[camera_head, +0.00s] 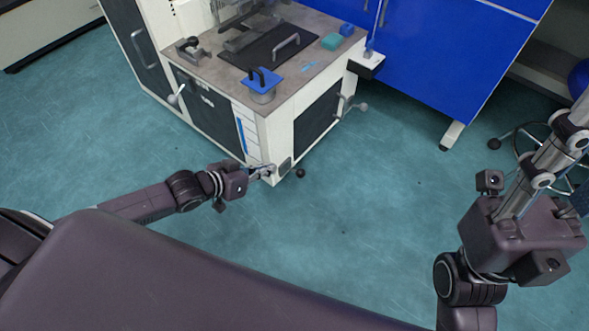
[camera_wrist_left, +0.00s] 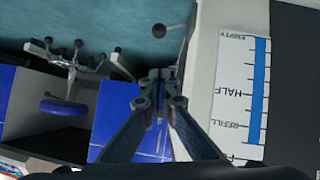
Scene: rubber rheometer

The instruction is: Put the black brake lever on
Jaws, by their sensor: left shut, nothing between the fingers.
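A small black ball-ended lever, which looks like the brake lever (camera_head: 300,173), sticks out low at the front corner of the white machine cabinet (camera_head: 283,140). In the left wrist view its black ball (camera_wrist_left: 159,30) shows beyond the fingertips, above the floor. My left gripper (camera_head: 268,171) is shut and empty, just left of the lever by the cabinet's lower corner. Its fingertips (camera_wrist_left: 162,76) are close together in the wrist view, apart from the ball in the picture. My right gripper (camera_head: 545,165) is raised at the right edge, far from the lever; its fingertips are unclear.
A gauge strip (camera_wrist_left: 240,90) marked EMPTY, HALF and REFILL is on the cabinet face beside my left gripper. A grey handle (camera_head: 360,105) juts from the cabinet's right side. A blue cabinet (camera_head: 440,60) stands behind. The teal floor (camera_head: 350,210) in front is clear.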

